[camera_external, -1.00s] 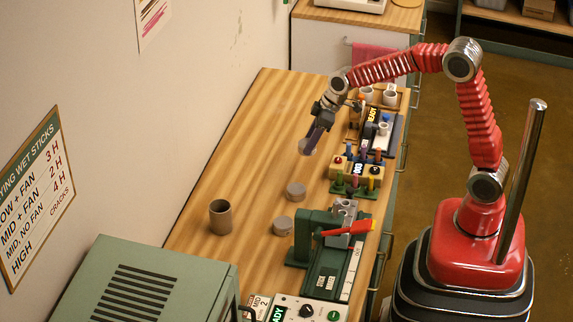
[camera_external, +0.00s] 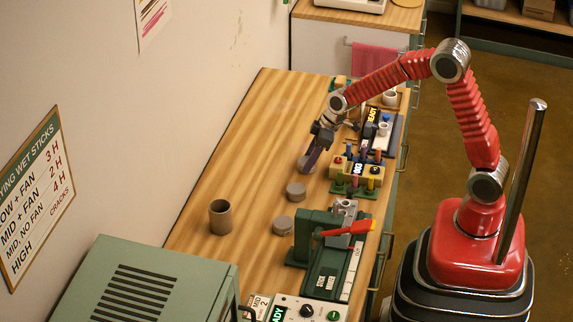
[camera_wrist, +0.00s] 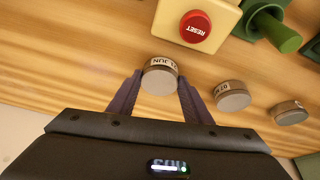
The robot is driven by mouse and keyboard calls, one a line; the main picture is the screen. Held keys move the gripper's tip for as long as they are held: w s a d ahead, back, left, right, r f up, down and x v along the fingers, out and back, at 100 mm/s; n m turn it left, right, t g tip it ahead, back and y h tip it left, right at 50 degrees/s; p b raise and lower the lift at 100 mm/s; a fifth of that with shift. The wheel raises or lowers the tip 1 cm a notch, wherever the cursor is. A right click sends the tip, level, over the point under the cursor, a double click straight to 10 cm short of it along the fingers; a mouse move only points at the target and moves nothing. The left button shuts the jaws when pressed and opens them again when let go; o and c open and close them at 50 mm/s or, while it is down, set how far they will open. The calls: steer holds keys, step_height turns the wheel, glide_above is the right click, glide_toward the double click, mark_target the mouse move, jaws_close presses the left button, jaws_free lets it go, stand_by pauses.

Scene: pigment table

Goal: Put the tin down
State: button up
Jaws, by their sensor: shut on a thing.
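My gripper (camera_external: 313,158) is shut on a small round grey-brown tin (camera_external: 305,164) and holds it low at or just above the wooden table (camera_external: 255,160); whether it touches the wood I cannot tell. In the wrist view the tin (camera_wrist: 160,76) sits between the two purple fingers (camera_wrist: 157,95), with a pale label reading "JUN" on its side. Two similar tins stand on the table nearer the external camera: one (camera_external: 296,191) and another (camera_external: 282,225). They also show in the wrist view, the labelled one (camera_wrist: 231,95) and the farther one (camera_wrist: 290,113).
A yellow box with a red RESET button (camera_wrist: 195,27) is close to the held tin. A green stick press with a red lever (camera_external: 348,228) stands along the table's right side. A brown cup (camera_external: 220,217) stands at the left. The table's left middle is clear.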

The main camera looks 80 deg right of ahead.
steer(key=o, duration=1.1)
steer(key=shift+f, duration=0.1)
steer(key=v, duration=1.2)
